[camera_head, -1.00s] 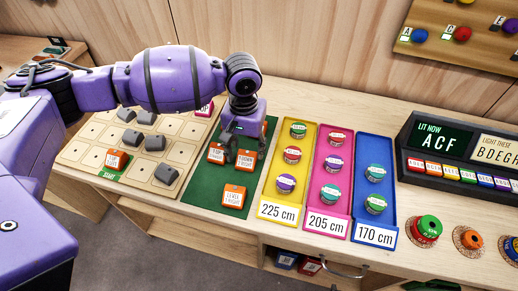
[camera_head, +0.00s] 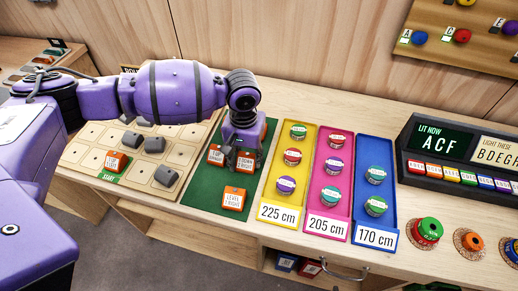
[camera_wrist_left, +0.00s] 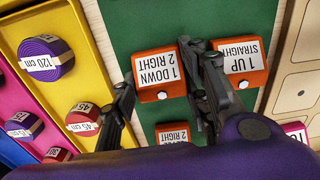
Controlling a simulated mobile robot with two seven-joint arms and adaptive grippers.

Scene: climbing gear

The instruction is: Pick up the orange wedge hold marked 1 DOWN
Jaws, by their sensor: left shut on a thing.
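The orange wedge hold marked 1 DOWN (camera_head: 246,164) is on the green mat (camera_head: 204,194), partly hidden by my gripper in the head view. In the left wrist view the same hold (camera_wrist_left: 158,76) shows its white label, reading 1 DOWN 2 RIGHT, between the dark fingers. My left gripper (camera_head: 237,158) is shut on it, one finger on each side; the fingers also show in the left wrist view (camera_wrist_left: 162,92). I cannot tell whether the hold is clear of the mat. My right gripper is not in view.
A hold marked 1 UP (camera_wrist_left: 242,62) sits close beside the right finger. Another orange hold (camera_wrist_left: 172,134) is partly hidden by my wrist. A hold marked LEVEL (camera_head: 234,199) lies nearer. The yellow tray (camera_head: 262,196) is right of the mat, the wooden grid board (camera_head: 90,158) left.

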